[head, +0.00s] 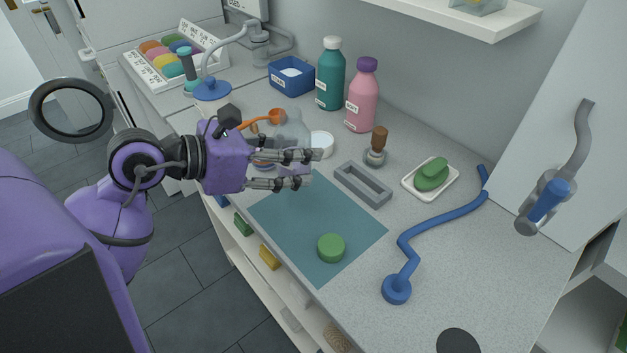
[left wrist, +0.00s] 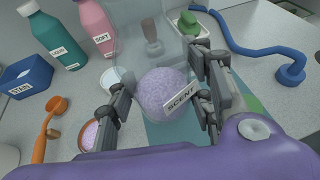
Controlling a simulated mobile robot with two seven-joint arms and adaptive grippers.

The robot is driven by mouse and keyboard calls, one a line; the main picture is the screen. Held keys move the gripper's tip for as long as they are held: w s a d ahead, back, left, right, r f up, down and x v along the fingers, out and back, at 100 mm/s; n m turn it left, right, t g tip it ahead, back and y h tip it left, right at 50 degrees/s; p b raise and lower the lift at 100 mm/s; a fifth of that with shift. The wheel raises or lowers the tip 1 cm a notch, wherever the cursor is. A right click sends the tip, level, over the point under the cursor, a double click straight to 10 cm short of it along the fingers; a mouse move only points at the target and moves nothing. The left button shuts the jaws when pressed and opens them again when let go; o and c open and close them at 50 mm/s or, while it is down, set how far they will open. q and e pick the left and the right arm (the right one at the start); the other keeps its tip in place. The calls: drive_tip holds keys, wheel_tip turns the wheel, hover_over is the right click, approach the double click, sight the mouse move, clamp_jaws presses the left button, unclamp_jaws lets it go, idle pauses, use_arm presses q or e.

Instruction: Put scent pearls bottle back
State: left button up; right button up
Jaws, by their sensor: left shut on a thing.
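The scent pearls bottle (left wrist: 165,92) is clear, with pale purple pearls and a white SCENT label. My left gripper (head: 300,168) is shut on it, with one finger on each side of the body in the left wrist view (left wrist: 163,100). In the head view the bottle's clear part (head: 290,128) shows behind the fingers, near the back-left of the teal mat (head: 290,225). The fingers hide part of it, and I cannot tell whether it touches the counter. My right gripper is not in view.
An orange scoop (head: 262,119) and white lid (head: 322,143) lie close by. A grey rectangular frame (head: 363,184) is right of the gripper. A green puck (head: 331,247) sits on the mat.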

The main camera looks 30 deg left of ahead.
use_arm(q)
drive_tip(key=w+f, duration=0.1)
drive_tip(key=f, duration=0.1)
drive_tip(key=w+d+f, duration=0.1)
drive_tip(key=w, duration=0.1)
drive_tip(key=shift+f, duration=0.35)
drive_tip(key=shift+w+f, duration=0.15)
drive_tip(key=shift+f, duration=0.05)
drive_tip(key=f, duration=0.3)
drive_tip(key=shift+w+d+f, duration=0.15)
drive_tip(key=shift+w, duration=0.25)
drive_tip(key=shift+f, duration=0.3)
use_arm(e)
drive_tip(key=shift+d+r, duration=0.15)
use_arm(q)
drive_tip(key=shift+f, duration=0.2)
